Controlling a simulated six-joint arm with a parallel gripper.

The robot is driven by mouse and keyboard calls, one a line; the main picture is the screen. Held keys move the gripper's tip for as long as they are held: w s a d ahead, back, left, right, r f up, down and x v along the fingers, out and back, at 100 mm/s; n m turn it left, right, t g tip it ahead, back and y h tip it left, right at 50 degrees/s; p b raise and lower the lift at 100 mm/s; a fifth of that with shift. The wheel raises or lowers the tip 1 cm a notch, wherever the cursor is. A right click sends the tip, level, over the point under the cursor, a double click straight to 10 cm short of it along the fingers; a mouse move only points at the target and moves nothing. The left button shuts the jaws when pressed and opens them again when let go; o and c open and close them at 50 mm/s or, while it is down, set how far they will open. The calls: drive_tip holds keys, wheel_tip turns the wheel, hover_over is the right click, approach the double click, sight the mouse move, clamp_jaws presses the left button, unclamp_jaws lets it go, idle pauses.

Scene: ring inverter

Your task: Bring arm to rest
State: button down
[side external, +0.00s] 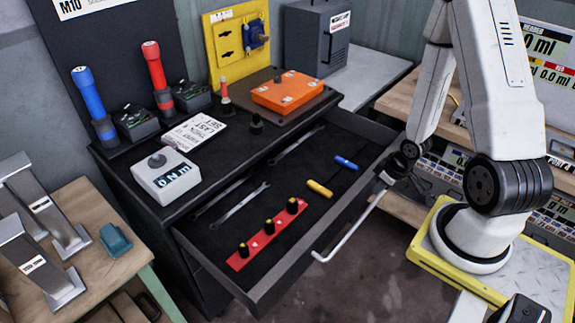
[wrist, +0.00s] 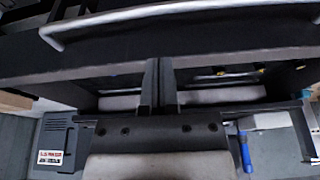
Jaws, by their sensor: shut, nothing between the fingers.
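My gripper (side external: 386,178) is at the end of my white arm, near the right front corner of the open drawer (side external: 345,215) in the side view. In the wrist view my gripper (wrist: 158,64) shows two dark fingers side by side, shut with nothing between them. The drawer's light bar handle (side external: 345,230) is at its front. The handle also crosses the top of the wrist view (wrist: 180,13), apart from the fingers. Whether my gripper touches the drawer's edge cannot be told.
On the cabinet stand an orange case (side external: 287,92), a torque meter (side external: 165,177) and upright blue (side external: 90,95) and red tools (side external: 154,65).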

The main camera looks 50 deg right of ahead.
drive_tip(key=shift+s+r, duration=0.2)
drive_tip(key=shift+r, duration=0.4)
drive_tip(key=shift+r, duration=0.1)
drive_tip(key=w+a+r, duration=0.3)
drive_tip(key=a+r, duration=0.4)
drive_tip(key=a, duration=0.1)
drive_tip(key=w+a+r+g, duration=0.1)
drive_tip(key=w+a+r, duration=0.1)
drive_tip(key=a+r, duration=0.6)
drive_tip(key=shift+w+a+r, duration=0.15)
drive_tip(key=shift+w+a, duration=0.1)
drive_tip(key=shift+w, duration=0.15)
idle(1.6)
drive_tip(key=shift+c, duration=1.2)
unclamp_jaws()
